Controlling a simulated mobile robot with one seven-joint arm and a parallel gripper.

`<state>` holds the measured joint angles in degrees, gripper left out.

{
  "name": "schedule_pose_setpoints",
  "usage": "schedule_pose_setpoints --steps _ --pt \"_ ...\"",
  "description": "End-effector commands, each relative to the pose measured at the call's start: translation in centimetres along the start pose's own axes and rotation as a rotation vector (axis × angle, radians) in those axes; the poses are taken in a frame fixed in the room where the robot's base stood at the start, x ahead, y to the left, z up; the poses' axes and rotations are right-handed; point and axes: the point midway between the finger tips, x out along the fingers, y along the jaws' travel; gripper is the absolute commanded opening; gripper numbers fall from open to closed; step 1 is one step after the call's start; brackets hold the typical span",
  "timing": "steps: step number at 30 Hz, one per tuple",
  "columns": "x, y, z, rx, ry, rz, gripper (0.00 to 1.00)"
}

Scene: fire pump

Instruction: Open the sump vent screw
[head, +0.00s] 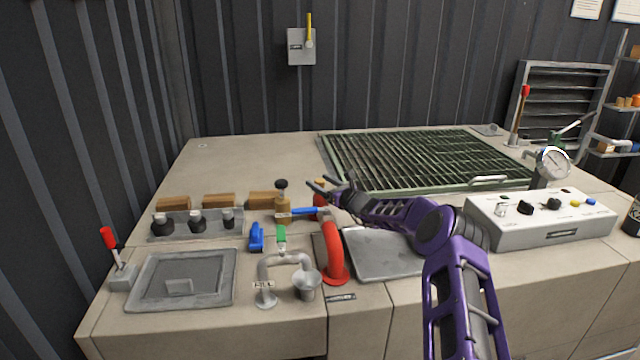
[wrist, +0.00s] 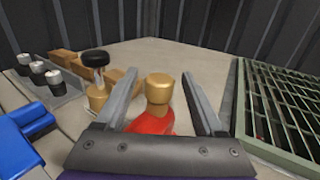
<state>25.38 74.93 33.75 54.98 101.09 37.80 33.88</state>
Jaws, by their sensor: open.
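A brass cap (wrist: 159,88) tops the red curved pipe (head: 333,245), and its side looks smooth in the wrist view. It may be the sump vent screw, but I see no readable label. My gripper (wrist: 161,80) is open, with one finger on each side of the cap; I see no contact. In the head view my gripper (head: 318,183) reaches in from the right above the pipe's top and hides part of it. A brass valve with a black knob (head: 281,185) stands just left, and it also shows in the wrist view (wrist: 96,60).
A blue lever (head: 309,211) lies close below my gripper. A green-handled valve (head: 281,236), a blue handle (head: 257,237) and several black knobs (head: 196,220) are to the left. A green grating (head: 425,160) lies behind right, and a control box (head: 540,218) stands right.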

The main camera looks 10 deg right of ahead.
Motion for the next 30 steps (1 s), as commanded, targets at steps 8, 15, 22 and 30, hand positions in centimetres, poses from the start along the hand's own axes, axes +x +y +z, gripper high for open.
schedule_pose_setpoints --steps 8,15,22,30 --pt "0.49 0.04 -0.06 0.000 0.001 0.000 0.70" --pt "0.47 0.03 -0.03 0.000 0.001 0.000 0.51" --pt "0.46 0.02 -0.02 0.000 0.000 0.000 0.09" --pt "0.48 -0.04 -0.08 -0.001 -0.003 0.007 0.00"
